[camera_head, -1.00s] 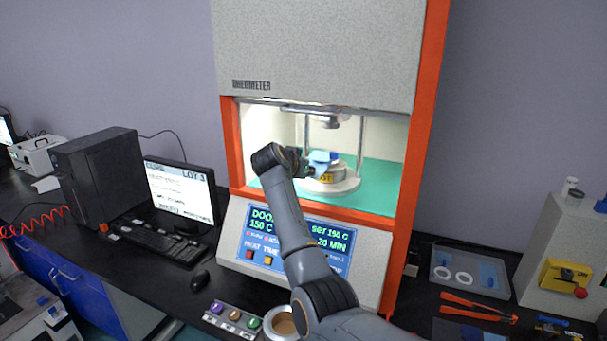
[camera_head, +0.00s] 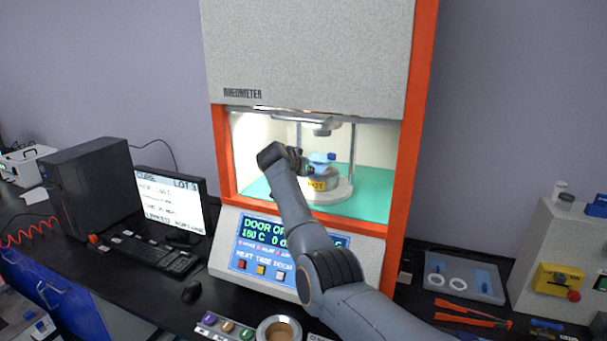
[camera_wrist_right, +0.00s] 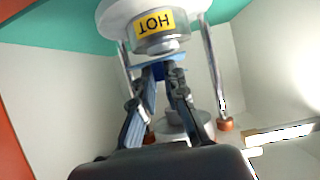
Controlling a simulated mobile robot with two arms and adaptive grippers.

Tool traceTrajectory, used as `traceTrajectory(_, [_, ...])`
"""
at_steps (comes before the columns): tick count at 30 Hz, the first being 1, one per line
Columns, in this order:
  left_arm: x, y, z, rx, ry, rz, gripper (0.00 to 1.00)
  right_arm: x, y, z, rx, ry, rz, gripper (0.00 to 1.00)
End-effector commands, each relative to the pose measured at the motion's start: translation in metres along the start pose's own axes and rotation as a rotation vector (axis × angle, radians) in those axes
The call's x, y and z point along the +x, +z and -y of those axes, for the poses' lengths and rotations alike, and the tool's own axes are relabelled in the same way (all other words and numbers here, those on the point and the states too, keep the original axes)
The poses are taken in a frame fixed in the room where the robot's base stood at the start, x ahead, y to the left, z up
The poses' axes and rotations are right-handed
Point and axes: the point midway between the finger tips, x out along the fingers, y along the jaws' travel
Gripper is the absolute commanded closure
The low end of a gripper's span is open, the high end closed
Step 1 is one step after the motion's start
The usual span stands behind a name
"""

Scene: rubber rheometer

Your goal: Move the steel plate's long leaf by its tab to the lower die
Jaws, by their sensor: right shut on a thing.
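The lower die (camera_head: 318,180) is a round grey block with a yellow HOT label, on a white round base inside the open chamber. The light-blue leaf (camera_head: 318,158) is at the die's top, partly hidden by my gripper. In the right wrist view the leaf (camera_wrist_right: 146,62) is a thin blue strip beside the die (camera_wrist_right: 163,44), which appears upside down. My right gripper (camera_wrist_right: 163,76) is shut on the leaf's dark-blue tab (camera_wrist_right: 159,70). In the head view my right gripper (camera_head: 304,164) is just left of the die. I cannot tell whether leaf and die touch. My left gripper is not in view.
The upper die (camera_head: 317,125) hangs above, with steel columns (camera_head: 352,150) on either side. The orange door frame (camera_head: 222,150) borders the opening. A clear tray (camera_head: 464,276) with white rings and orange tongs (camera_head: 470,313) lie on the right bench.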

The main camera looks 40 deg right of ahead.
Motion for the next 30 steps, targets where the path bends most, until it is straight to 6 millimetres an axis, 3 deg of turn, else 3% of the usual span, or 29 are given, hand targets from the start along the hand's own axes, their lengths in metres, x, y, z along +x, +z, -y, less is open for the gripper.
traceTrajectory(14, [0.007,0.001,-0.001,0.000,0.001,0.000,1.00,0.026,-0.015,0.000,0.001,0.000,-0.001,1.00])
traceTrajectory(30, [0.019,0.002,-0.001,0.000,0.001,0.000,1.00,0.035,0.002,0.000,0.000,0.000,-0.001,1.00])
